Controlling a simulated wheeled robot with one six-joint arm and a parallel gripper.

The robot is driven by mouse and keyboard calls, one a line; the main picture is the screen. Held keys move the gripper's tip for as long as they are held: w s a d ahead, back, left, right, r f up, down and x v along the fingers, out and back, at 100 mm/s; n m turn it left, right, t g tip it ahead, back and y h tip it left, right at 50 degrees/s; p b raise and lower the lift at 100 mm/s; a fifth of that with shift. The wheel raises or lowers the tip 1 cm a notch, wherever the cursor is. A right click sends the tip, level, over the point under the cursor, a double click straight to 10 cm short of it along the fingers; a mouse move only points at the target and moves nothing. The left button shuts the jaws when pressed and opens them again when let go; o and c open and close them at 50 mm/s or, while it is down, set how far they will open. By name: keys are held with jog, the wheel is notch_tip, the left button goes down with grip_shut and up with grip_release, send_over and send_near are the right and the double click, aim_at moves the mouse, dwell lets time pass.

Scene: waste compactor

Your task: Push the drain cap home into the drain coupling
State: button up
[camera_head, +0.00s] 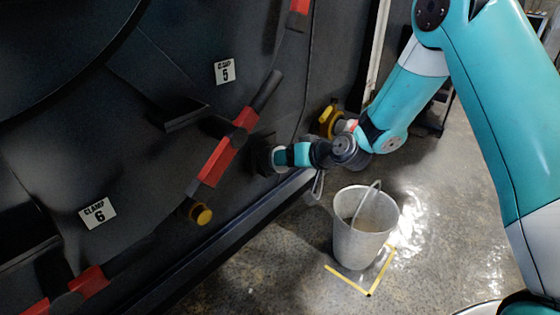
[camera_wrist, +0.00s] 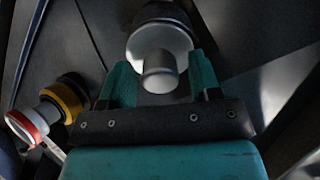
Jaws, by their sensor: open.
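A pale grey round cap with a narrower stub (camera_wrist: 160,72), which looks like the drain cap, is in the wrist view at top centre. It sits at the mouth of a dark round fitting (camera_wrist: 158,12), which looks like the drain coupling; how deep it sits I cannot tell. My gripper (camera_wrist: 158,84) is open, its teal fingers on either side of the stub, with no clear contact. In the head view my gripper (camera_head: 280,157) is at the dark wall, by a dark fitting (camera_head: 262,155). The fingers partly hide the cap there.
A yellow-collared fitting with a white and red end (camera_wrist: 45,112) stands left of my gripper in the wrist view. Red clamp handles (camera_head: 222,155) and a yellow knob (camera_head: 199,214) project from the dark wall. A metal bucket (camera_head: 362,240) stands on the floor below, inside yellow corner marks.

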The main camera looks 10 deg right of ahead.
jog(key=c, duration=0.9)
jog(key=shift+s+d+r, duration=0.25)
jog(key=shift+s, duration=0.1)
jog(key=shift+v, duration=3.05)
